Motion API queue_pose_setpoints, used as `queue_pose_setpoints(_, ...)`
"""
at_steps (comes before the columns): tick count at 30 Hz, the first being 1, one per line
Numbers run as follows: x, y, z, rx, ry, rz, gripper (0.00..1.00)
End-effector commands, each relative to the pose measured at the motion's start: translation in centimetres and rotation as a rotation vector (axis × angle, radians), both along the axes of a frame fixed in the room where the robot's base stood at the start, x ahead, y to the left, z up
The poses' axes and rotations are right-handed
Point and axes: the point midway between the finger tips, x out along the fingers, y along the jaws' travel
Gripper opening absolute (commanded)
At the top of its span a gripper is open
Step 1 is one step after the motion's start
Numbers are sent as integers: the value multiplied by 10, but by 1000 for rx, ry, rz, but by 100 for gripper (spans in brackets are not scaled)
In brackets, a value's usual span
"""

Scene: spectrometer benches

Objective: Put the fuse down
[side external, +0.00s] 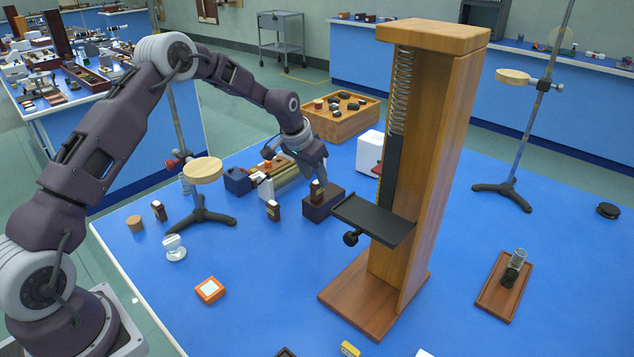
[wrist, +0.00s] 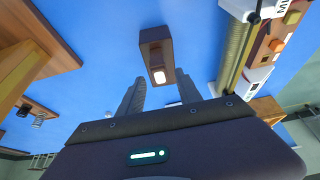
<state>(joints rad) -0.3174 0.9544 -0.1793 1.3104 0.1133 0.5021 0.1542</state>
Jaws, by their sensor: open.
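A small dark brown piece with a gold-coloured top, which I take to be the fuse (side external: 317,189), stands upright on a dark brown block (side external: 322,207) left of the tall wooden stand. My gripper (side external: 318,174) is just above and around it. In the wrist view, my gripper's fingers (wrist: 160,78) are apart. The block (wrist: 156,36) lies beyond the fingertips, with a bright whitish patch at its near end, between them. I cannot tell whether a finger touches the fuse. The fuse's lower end appears to rest on the block.
The tall wooden spring stand (side external: 430,170), with its black shelf (side external: 375,219), is close on the right. A long instrument (side external: 285,176) lies behind to the left. Small brown pieces (side external: 273,210) stand nearby. The blue table (side external: 255,285) is mostly clear in front.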

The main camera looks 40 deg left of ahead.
Motion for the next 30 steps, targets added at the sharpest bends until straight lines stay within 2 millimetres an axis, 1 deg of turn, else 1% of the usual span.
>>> queue_pose_setpoints(1,-4,1,13,1,-3,1,41)
queue_pose_setpoints(3,-12,1,31,1,-3,2,41)
queue_pose_setpoints(6,-22,0,54,1,-2,0,41)
queue_pose_setpoints(9,-29,1,71,1,-2,1,41)
queue_pose_setpoints(12,-34,0,81,0,0,1,41)
queue_pose_setpoints(19,-37,-2,87,2,1,-1,41)
queue_pose_setpoints(20,-40,-4,93,5,-1,-3,41)
queue_pose_setpoints(21,-47,-9,105,12,-4,-9,41)
queue_pose_setpoints(23,-68,-22,132,30,-9,-18,41)
queue_pose_setpoints(24,-88,-33,154,44,-15,-24,41)
queue_pose_setpoints(26,-128,-50,186,62,-22,-29,41)
queue_pose_setpoints(27,-158,-60,205,70,-27,-27,41)
queue_pose_setpoints(29,-206,-74,226,78,-38,-25,41)
queue_pose_setpoints(30,-241,-82,237,78,-48,-19,41)
